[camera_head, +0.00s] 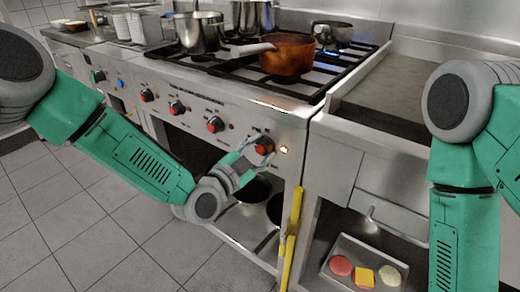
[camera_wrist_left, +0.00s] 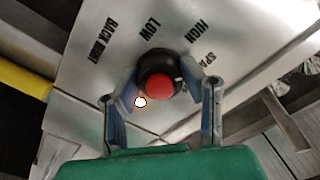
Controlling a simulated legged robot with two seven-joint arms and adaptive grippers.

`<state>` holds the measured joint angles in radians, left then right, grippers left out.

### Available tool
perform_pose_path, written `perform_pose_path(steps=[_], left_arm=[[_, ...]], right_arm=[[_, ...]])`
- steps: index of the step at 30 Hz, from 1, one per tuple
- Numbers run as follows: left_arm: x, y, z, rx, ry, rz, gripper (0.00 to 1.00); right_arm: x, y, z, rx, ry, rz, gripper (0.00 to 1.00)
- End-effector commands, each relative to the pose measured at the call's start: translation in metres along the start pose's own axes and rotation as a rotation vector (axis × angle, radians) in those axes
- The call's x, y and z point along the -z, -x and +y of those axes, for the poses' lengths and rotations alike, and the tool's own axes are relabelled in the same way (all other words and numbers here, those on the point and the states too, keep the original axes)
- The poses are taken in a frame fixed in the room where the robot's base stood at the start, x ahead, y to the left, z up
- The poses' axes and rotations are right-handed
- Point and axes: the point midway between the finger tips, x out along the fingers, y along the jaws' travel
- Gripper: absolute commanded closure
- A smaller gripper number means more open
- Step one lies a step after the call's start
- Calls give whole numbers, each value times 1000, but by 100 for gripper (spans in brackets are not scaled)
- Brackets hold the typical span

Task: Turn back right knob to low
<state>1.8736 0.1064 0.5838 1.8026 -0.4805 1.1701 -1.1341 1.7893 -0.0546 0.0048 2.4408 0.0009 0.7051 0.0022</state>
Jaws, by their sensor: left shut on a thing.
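The rightmost stove knob (camera_head: 264,146) has a black rim and a red centre. In the left wrist view the knob (camera_wrist_left: 160,84) sits below the printed words BACK RIGHT, LOW and HIGH.
A small indicator light (camera_head: 284,149) glows beside the knob. A pot (camera_head: 332,34) stands at the back right with blue flame near it. An orange-brown pan (camera_head: 287,58) stands in front. A yellow bar (camera_head: 291,235) is below. A tray (camera_head: 338,284) holds food at lower right.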

Motion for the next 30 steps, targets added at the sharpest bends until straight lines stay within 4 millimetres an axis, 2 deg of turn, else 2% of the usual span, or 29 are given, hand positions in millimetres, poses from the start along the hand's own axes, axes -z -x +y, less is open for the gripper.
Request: perform_pose_path(steps=[11,30], left_arm=[[0,0,-2,5,104,-1,93],[0,0,-2,5,678,2,93]], right_arm=[[0,2,0,0,0,0,100],[0,10,0,0,0,0,100]])
